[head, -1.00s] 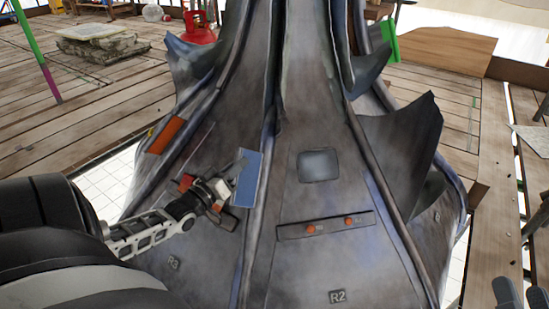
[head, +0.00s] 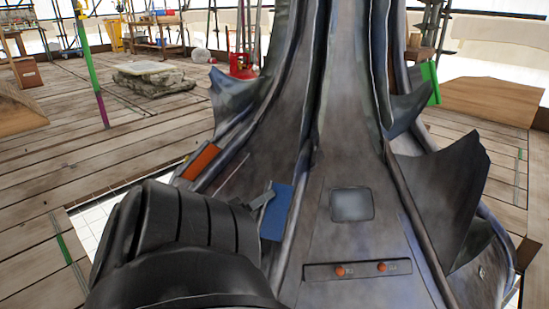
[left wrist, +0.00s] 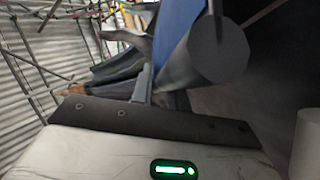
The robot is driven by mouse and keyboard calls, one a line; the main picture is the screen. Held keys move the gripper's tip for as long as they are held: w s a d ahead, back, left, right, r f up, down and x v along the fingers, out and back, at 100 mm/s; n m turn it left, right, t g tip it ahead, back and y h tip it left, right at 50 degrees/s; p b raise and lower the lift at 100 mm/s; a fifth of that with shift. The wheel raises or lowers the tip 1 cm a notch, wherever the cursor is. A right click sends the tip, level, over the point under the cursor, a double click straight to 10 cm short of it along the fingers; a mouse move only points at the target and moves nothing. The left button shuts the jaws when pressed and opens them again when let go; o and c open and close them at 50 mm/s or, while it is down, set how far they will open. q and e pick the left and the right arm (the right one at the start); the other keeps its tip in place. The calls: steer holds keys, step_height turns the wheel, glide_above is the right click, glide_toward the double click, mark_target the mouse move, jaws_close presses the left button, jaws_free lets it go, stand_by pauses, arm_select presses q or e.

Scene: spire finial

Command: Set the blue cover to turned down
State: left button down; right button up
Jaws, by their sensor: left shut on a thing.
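The blue cover (head: 277,211) is a flat rectangle on the left face of the grey spire, left of a raised rib. In the left wrist view a blue strip (left wrist: 177,38), apparently the cover, runs close in front of the wrist. My left gripper (head: 262,200) is at the cover's upper left edge and shut on it. Only a small grey part of the gripper shows past my black arm, which hides the rest and the panel below. I cannot tell the cover's exact angle. My right gripper is out of view.
An orange panel (head: 202,161) lies up and left on the spire. A grey square window (head: 352,204) and a strip with two orange knobs (head: 365,270) are on the face to the right. Dark curved fins (head: 445,190) stick out at right. Wooden decking surrounds the spire.

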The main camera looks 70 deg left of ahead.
arm_select(q)
steer(key=shift+s+f, duration=0.1)
steer(key=shift+f, duration=0.05)
steer(key=c, duration=1.4)
jaws_free()
steer(key=shift+o, duration=0.2)
